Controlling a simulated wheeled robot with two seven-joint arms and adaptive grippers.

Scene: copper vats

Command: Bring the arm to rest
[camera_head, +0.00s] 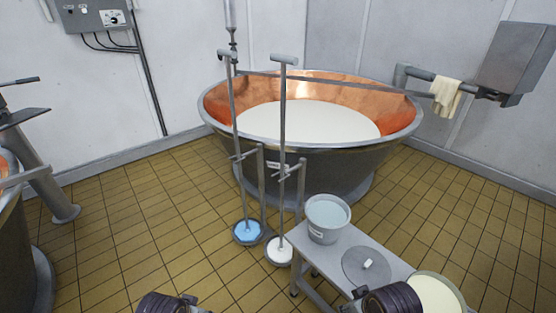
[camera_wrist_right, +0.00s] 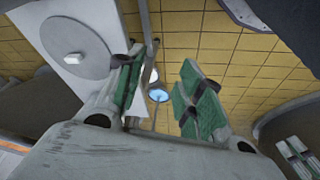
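My right gripper (camera_wrist_right: 160,62) is open in the right wrist view, with a clear gap between its two green-padded fingers and nothing held. Beyond it are the bench with the grey lid and the tiled floor. In the head view, dark parts of my two arms show at the bottom edge, one left of centre and one over the bench's front; their fingers cannot be made out there. A green-and-grey part at the lower right of the wrist view may be my left gripper (camera_wrist_right: 298,155); its opening is unclear.
The bench (camera_head: 345,248) holds a bucket (camera_head: 328,222), a grey lid (camera_head: 360,262) and a pale-filled container (camera_head: 435,296). Floor at centre-left is clear.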

